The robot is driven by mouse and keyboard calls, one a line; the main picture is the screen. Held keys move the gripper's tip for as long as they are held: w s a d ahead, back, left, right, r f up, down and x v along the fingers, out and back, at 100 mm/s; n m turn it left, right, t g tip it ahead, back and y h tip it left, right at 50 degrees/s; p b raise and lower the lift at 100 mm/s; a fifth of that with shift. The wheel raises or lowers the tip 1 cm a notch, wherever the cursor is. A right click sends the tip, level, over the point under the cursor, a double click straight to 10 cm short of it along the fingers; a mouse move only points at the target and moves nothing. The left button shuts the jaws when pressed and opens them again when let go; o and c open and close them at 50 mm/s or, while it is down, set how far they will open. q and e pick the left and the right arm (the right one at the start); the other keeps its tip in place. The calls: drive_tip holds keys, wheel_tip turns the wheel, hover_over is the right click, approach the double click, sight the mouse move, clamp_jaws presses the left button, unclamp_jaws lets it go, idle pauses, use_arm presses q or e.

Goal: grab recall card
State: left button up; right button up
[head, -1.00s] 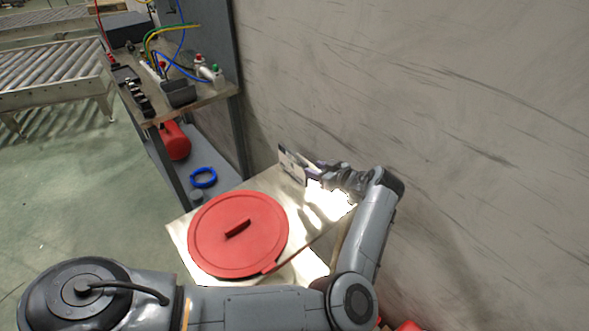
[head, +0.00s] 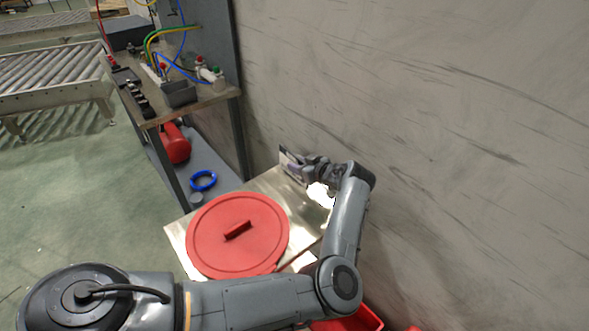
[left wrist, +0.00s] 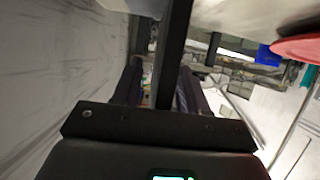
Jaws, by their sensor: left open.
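A pale upright card (head: 285,156) stands at the far edge of the metal table, close to the wall, in the head view. My left gripper (head: 297,168) is at the card, in front of it and covering much of it. The gripper is open. I cannot tell whether its fingers touch the card or are around it. In the left wrist view the dark fingers of my left gripper (left wrist: 158,88) stand apart, with a dark upright strip between them that I cannot identify for certain. My right gripper is not in view.
A large round red lid (head: 215,245) lies on the metal table (head: 178,236) in front of the card. The wall (head: 430,130) rises close to the right. A workbench (head: 205,102) with bottles and cables stands behind, with a blue ring (head: 203,188) on its lower shelf.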

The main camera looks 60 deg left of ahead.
use_arm(q)
clamp_jaws()
drive_tip(key=shift+r, duration=0.1)
